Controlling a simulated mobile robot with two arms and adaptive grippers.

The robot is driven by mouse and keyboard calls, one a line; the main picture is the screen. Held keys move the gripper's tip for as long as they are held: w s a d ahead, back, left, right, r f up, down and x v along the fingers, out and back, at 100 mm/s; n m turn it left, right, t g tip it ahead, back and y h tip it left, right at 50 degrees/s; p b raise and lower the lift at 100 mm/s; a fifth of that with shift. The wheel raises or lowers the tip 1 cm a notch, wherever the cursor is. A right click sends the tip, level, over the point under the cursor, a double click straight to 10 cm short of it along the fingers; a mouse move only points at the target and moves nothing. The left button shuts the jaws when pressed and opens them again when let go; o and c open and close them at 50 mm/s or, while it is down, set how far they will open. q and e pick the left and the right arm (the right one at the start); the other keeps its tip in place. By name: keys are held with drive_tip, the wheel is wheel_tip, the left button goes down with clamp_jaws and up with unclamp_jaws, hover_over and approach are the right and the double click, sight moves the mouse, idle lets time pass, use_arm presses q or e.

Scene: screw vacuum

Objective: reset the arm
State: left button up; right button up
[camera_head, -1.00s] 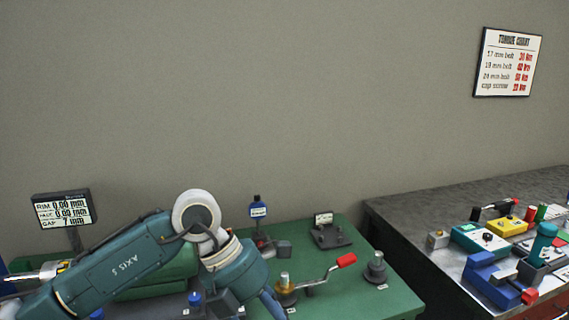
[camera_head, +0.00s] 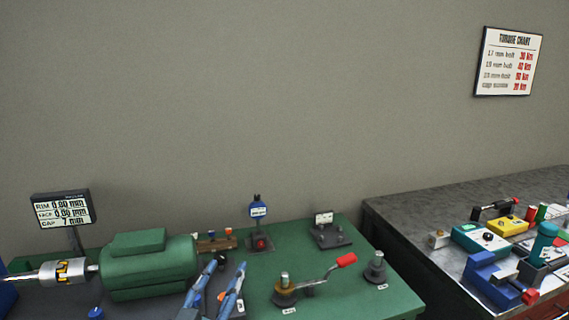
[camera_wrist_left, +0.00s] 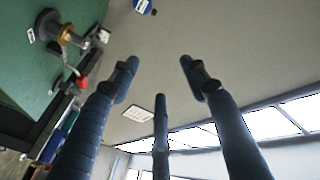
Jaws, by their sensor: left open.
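My left gripper (camera_head: 227,268) shows at the bottom of the head view as blue fingers pointing up. They are in front of the green table, just right of the green motor (camera_head: 148,268). In the left wrist view the left gripper (camera_wrist_left: 159,72) has its fingers spread apart with nothing between them. Beyond the fingers are the grey wall and the ceiling. The rest of the left arm is out of the head view. My right gripper is in neither view.
The green table (camera_head: 335,295) holds a crank with a red handle (camera_head: 346,260), a dark weight-like post (camera_head: 376,268) and a blue-topped gauge (camera_head: 258,212). A display (camera_head: 64,210) stands left. A grey bench (camera_head: 415,215) with a blue vise (camera_head: 490,278) stands right.

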use_arm(q)
drive_tip(key=s+a+f+n+g+y, duration=0.1)
drive_tip(key=s+a+f+g, duration=0.15)
drive_tip(key=f, duration=0.35)
drive_tip(key=s+a+f+n+g+y, duration=0.2)
drive_tip(key=s+a+f, duration=0.1)
drive_tip(key=f, duration=0.3)
drive_tip(key=s+a+f+n+g, duration=0.15)
drive_tip(key=s+f+g, duration=0.35)
drive_tip(key=s+f, duration=0.55)
drive_tip(key=s+a+f+g, duration=0.2)
drive_tip(key=s+f+g, duration=0.5)
drive_tip(key=s, duration=0.7)
wheel_tip(320, 180, down, 28)
drive_tip(key=s, duration=0.2)
drive_tip(key=s+a+f, duration=0.2)
drive_tip(key=s+f, duration=1.2)
drive_tip(key=s, duration=0.2)
drive_tip(key=shift+s+a+f+g, duration=0.3)
drive_tip(key=shift+s+g, duration=0.05)
drive_tip(key=shift+g, duration=0.1)
